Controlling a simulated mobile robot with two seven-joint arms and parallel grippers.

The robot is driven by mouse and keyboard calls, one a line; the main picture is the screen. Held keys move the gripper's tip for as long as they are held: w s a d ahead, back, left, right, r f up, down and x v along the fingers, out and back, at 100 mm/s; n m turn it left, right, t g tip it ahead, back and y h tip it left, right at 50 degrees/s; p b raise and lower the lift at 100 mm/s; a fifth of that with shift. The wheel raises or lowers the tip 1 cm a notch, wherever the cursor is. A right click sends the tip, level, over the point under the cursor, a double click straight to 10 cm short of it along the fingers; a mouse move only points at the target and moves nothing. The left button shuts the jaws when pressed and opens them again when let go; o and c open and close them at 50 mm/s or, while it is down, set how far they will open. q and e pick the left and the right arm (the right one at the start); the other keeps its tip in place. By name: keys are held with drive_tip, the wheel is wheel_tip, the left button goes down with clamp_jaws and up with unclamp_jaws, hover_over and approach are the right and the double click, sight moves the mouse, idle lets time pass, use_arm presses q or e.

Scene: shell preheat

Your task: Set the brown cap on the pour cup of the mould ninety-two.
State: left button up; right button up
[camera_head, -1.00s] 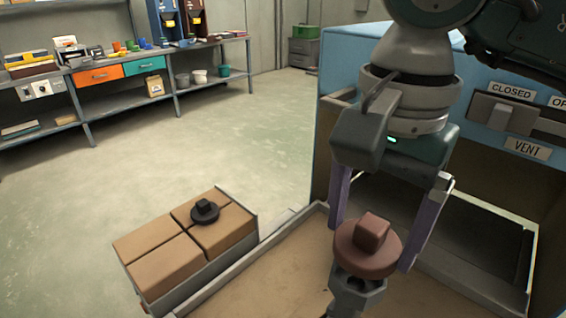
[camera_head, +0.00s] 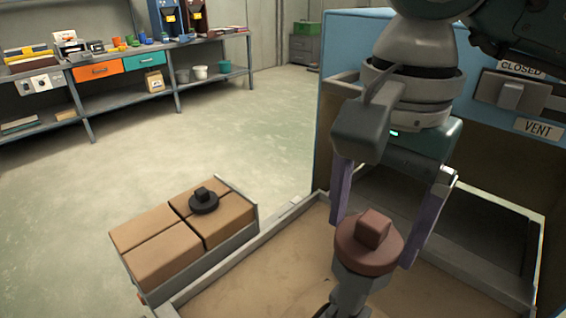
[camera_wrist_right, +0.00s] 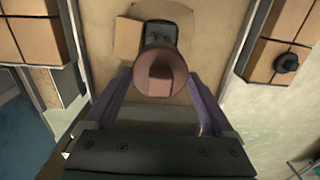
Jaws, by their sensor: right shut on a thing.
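The brown cap (camera_head: 369,243), a round disc with a square knob, is between the purple fingers of my right gripper (camera_head: 374,241), which is shut on it. Directly under it in the head view is a grey body (camera_head: 352,292), probably the mould; its number is not legible. The cap hides its top, so I cannot tell whether they touch. In the right wrist view the cap (camera_wrist_right: 162,72) is between the fingers, and a grey cup-like top with a dark opening (camera_wrist_right: 160,33) shows just beyond it. My left gripper is not in view.
A sand-coloured tray bed with a grey rim (camera_head: 240,258) lies below. Beside it, a crate of brown boxes (camera_head: 150,240) bears a black cap (camera_head: 203,201). A blue cabinet with a VENT panel (camera_head: 539,127) stands close at right. A workbench (camera_head: 150,55) is far off.

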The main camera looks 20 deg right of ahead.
sight(373, 218)
drive_tip(key=o, duration=1.1)
drive_tip(key=shift+c, duration=0.2)
wheel_tip(373, 218, up, 9)
drive_tip(key=shift+r, duration=0.5)
